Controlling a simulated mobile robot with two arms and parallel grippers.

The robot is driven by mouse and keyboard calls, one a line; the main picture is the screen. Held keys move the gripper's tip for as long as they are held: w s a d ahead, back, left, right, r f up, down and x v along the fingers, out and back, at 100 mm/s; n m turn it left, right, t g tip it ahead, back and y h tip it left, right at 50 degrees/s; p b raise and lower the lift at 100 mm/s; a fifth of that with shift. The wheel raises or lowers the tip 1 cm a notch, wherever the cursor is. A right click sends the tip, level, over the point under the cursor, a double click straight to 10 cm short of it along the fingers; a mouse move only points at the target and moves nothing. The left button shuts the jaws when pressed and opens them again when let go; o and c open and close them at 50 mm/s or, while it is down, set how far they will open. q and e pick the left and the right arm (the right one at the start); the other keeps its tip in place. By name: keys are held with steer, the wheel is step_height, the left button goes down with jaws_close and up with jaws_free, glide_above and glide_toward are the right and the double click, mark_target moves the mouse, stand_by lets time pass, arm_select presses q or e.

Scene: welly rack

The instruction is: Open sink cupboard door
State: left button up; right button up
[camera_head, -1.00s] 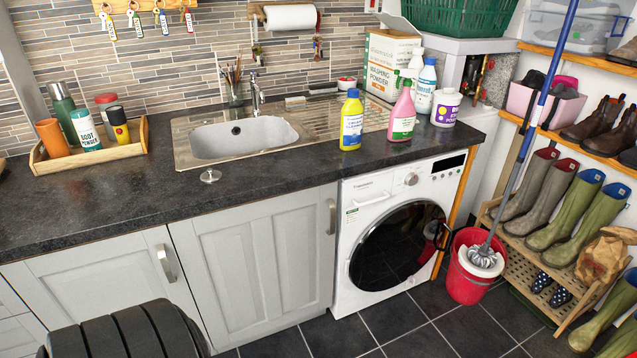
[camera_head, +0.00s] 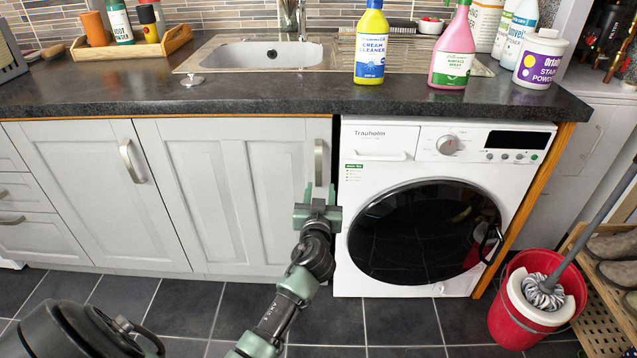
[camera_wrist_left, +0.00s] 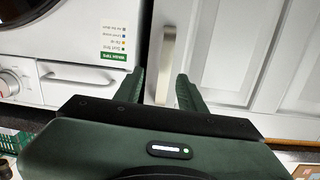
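The pale grey sink cupboard door (camera_head: 235,195) is below the sink, left of the washing machine, and looks shut. Its upright metal handle (camera_head: 319,162) is near its upper right edge. My left gripper (camera_head: 318,203) is at the lower part of this handle. In the left wrist view, which is turned upside down, the handle (camera_wrist_left: 167,50) stands between the two spread fingers of my left gripper (camera_wrist_left: 162,88). Gaps show beside the handle, so the fingers look open around it. My right gripper is not in view.
The washing machine (camera_head: 380,140) stands close to the door's handle side. A second cupboard door (camera_head: 85,170) with its own handle is on the left. A red bucket (camera_head: 515,320) with a mop stands at the right. Dark tiled floor (camera_head: 180,300) in front is clear.

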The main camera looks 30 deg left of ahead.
mark_target(318, 166)
arm_select(q)
steer(key=shift+n+y, duration=0.4)
steer(key=shift+y, duration=0.1)
steer(key=w+a+r, duration=0.1)
steer(key=w, duration=0.1)
steer(key=w+a, duration=0.2)
steer(key=w+a+r, duration=0.1)
steer(key=w+a, duration=0.1)
steer(key=shift+w+r, duration=0.3)
steer(key=shift+r, duration=0.05)
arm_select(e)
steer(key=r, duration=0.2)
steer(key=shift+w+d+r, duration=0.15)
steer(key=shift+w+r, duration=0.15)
arm_select(q)
steer(key=shift+c, duration=0.3)
jaws_close()
